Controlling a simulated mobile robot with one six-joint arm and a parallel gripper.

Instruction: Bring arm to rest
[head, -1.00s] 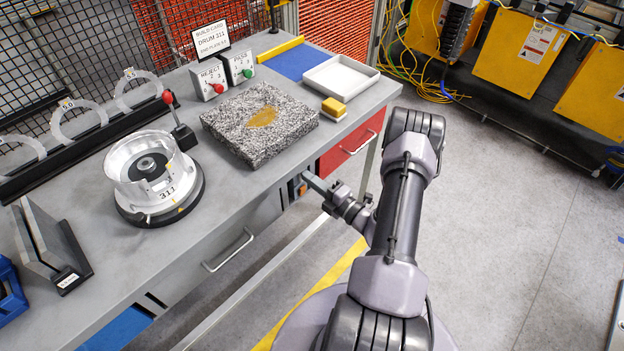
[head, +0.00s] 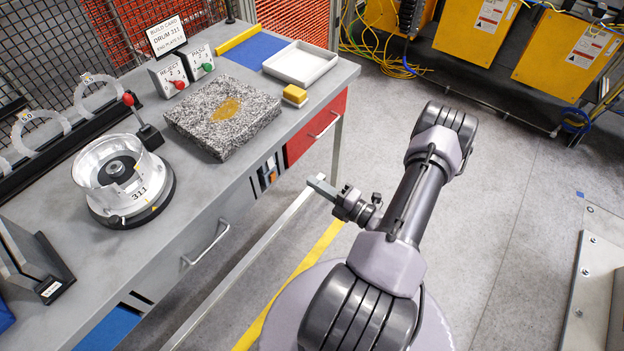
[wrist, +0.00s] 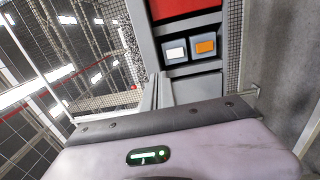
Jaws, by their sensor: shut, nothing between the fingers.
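My gripper (head: 316,182) is shut and empty, beside the front of the grey workbench (head: 215,185) in the head view. It hangs clear of the bench, with floor under it. My folded arm stands over the open floor to the right of the bench. In the wrist view, my gripper's grey fingers (wrist: 157,92) are together and point toward the bench front, where a white box (wrist: 175,51) and an orange box (wrist: 205,46) sit in a cubby.
On the bench stand a silver drum (head: 120,175), a speckled stone plate (head: 222,116), a white tray (head: 300,63) and a yellow block (head: 295,94). A red drawer (head: 315,128) faces my arm. Yellow cabinets (head: 571,50) stand at the back.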

